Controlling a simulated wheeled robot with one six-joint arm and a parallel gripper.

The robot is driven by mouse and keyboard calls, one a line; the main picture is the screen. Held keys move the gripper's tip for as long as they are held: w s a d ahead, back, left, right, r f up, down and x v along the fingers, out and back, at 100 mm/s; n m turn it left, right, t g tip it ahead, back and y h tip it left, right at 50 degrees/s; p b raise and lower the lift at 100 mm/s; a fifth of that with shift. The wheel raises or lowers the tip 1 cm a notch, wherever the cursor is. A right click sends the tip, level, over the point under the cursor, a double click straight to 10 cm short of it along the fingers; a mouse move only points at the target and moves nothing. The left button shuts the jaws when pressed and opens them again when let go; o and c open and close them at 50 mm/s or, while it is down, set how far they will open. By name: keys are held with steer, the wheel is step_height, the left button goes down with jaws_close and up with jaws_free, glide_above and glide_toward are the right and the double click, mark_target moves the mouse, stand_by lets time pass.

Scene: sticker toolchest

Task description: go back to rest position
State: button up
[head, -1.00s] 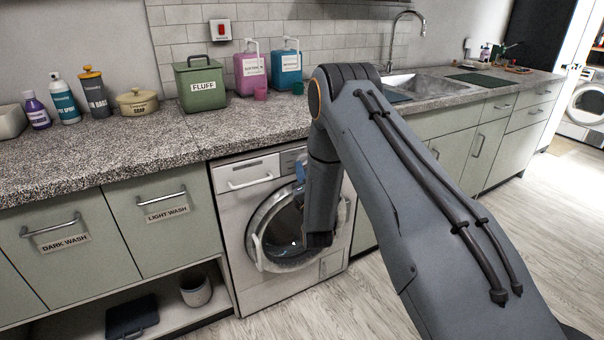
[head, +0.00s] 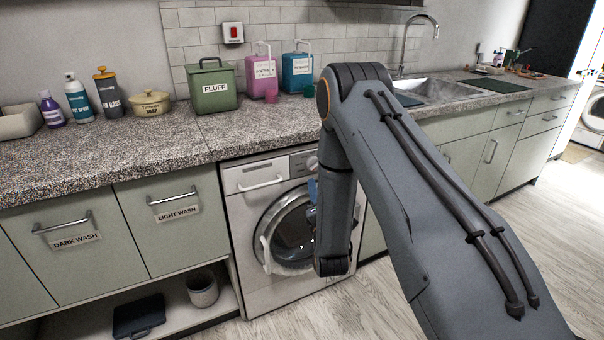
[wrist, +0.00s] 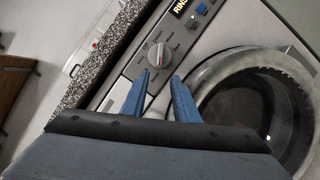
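My gripper (wrist: 160,98) shows in the wrist view as two blue fingers with a gap between them. It is open, and I see nothing held in the gap. It points toward the front of the washing machine (head: 250,205), near the dial (wrist: 159,54) and left of the round door (wrist: 255,105). In the head view my arm hangs bent in front of the machine. It hides part of the door and most of the gripper; only a bit of blue shows beside the arm.
The speckled counter (head: 130,148) runs above the machine, with a green FLUFF box (head: 212,88), a pink dispenser (head: 261,75) and a teal dispenser (head: 297,72) on it. The sink (head: 436,88) is behind my arm. Drawers (head: 75,230) stand left. The floor (head: 520,215) at right is clear.

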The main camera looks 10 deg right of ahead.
steer(key=s+d+r+m+g+p, duration=0.1)
steer(key=s+r+m+g, duration=0.3)
steer(key=s, duration=0.9)
steer(key=s+d+r+m+g+p, duration=0.1)
steer(key=s+r+m+g+p, duration=0.1)
steer(key=s+r+m+g, duration=0.3)
steer(key=s+d+r+m+g+p, duration=0.1)
steer(key=s+r+m+g, duration=0.4)
steer(key=s+m+g, duration=0.6)
steer(key=s+m+p, duration=0.1)
steer(key=s+m, duration=0.2)
steer(key=s, duration=0.7)
steer(key=shift+s+y+p, duration=0.3)
steer(key=shift+s+p, duration=0.05)
steer(key=shift+s, duration=0.05)
